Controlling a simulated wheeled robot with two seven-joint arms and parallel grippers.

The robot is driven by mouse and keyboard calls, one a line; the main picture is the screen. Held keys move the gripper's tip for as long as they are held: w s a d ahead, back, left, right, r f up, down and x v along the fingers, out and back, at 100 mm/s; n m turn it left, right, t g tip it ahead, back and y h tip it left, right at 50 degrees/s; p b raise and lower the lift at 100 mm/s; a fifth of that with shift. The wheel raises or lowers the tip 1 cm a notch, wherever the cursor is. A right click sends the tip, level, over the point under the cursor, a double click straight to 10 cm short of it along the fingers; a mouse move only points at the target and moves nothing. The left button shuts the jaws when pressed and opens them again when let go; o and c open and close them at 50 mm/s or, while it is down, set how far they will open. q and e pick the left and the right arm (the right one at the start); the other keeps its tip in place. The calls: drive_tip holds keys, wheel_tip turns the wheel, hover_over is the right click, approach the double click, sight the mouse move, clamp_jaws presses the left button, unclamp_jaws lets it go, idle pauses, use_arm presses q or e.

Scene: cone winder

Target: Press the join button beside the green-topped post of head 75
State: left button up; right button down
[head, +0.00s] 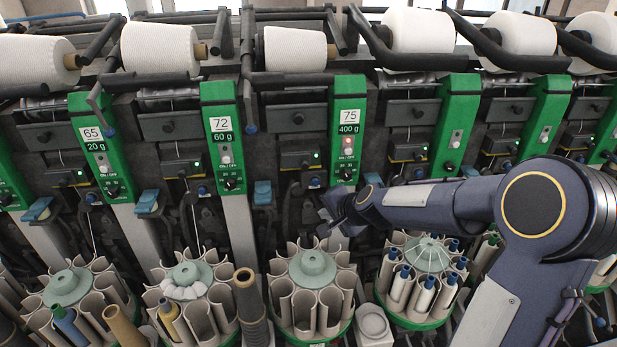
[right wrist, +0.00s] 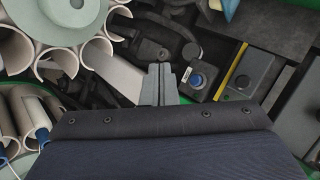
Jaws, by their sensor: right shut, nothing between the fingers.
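The green panel marked 75 (head: 348,125) tops a post right of centre in the head view, with a reddish light above its switch. A small blue button (head: 314,182) sits low to the left of this post. In the right wrist view the closed fingers (right wrist: 162,72) point up the picture. A blue button on a dark square plate (right wrist: 197,81) shows to their right, apart from the tips. My left gripper is not in view.
Panel 72 (head: 222,130) stands to the left. White yarn cones (head: 295,49) line the top. Below the gripper is a round magazine of beige tubes (head: 311,266); another holding blue-tipped tubes (head: 428,254) is near my forearm. A yellow-striped box (right wrist: 248,75) lies right of the wrist-view button.

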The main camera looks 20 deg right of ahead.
sight(315, 182)
drive_tip(key=shift+w+d+f+m, duration=0.15)
drive_tip(key=shift+w+f+m, duration=0.1)
drive_tip(key=shift+w, duration=0.2)
drive_tip(key=shift+w+d+f+m, duration=0.15)
drive_tip(key=shift+w+f, duration=0.05)
drive_tip(key=shift+w, duration=0.25)
drive_tip(key=w+d+p, duration=0.2)
drive_tip(key=w+p, duration=0.1)
drive_tip(key=w, duration=0.5)
drive_tip(key=shift+w, duration=0.25)
drive_tip(key=shift+w+d, duration=0.1)
drive_tip(key=shift+w, duration=0.05)
idle(1.5)
drive_tip(key=shift+w, duration=0.25)
